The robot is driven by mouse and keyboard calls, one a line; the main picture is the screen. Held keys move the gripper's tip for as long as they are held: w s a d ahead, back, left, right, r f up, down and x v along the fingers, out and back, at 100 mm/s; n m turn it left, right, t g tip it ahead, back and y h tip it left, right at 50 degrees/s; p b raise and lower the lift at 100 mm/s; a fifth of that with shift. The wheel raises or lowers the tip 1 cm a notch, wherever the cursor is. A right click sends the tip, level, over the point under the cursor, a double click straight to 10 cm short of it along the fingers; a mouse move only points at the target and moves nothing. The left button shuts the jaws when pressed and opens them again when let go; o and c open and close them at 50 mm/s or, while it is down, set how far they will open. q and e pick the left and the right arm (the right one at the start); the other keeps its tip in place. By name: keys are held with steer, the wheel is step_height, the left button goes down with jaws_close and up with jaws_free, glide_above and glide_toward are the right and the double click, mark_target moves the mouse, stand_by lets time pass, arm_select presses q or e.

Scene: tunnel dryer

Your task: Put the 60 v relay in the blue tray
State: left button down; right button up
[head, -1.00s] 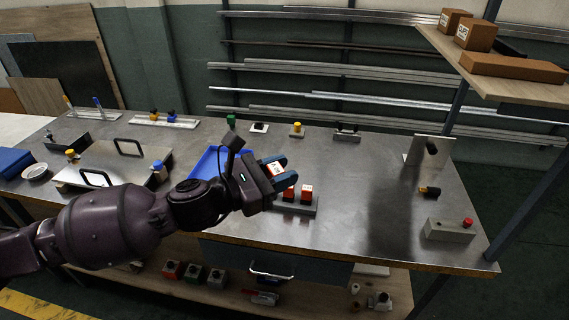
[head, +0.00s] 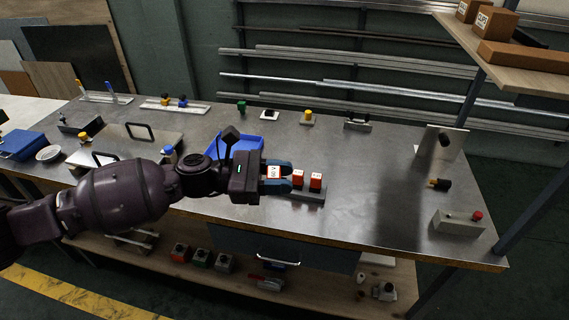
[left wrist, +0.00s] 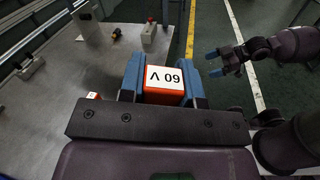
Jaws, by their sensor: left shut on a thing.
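My left gripper (head: 276,178) is shut on the 60 V relay, an orange-red block (head: 274,172) with a white label. In the left wrist view the relay (left wrist: 164,84) sits between the two blue fingers, its "60 V" upside down. It is beside the left end of a grey rail (head: 318,197); I cannot tell whether it touches the rail. The blue tray (head: 249,142) lies behind my left arm, which hides part of it. My right gripper (left wrist: 216,64) shows only in the left wrist view, fingers apart and empty.
Two similar orange-red relays (head: 298,178) (head: 315,182) stand on the rail, close to the held one. A metal panel with handles (head: 130,146) lies left of the tray. A grey box with a red button (head: 458,222) stands at the right. The table's middle right is clear.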

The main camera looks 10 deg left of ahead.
arm_select(q)
steer(key=shift+w+t, duration=0.25)
steer(key=shift+t, duration=0.05)
steer(key=w+a+r+n+t+y, duration=0.4)
steer(key=w+a+n+t+y, duration=0.25)
steer(key=n+t+y, duration=0.7)
steer(key=s+a+f+n+t+y, duration=0.2)
steer(key=s+a+f+n+y, duration=0.1)
steer(key=s+a+f, duration=0.5)
steer(key=shift+s+a+f+t+y, duration=0.35)
steer(key=shift+a+f+y, duration=0.15)
steer(key=shift+f+y, duration=0.3)
steer(key=shift+w+n, duration=0.15)
steer(key=shift+n, duration=0.2)
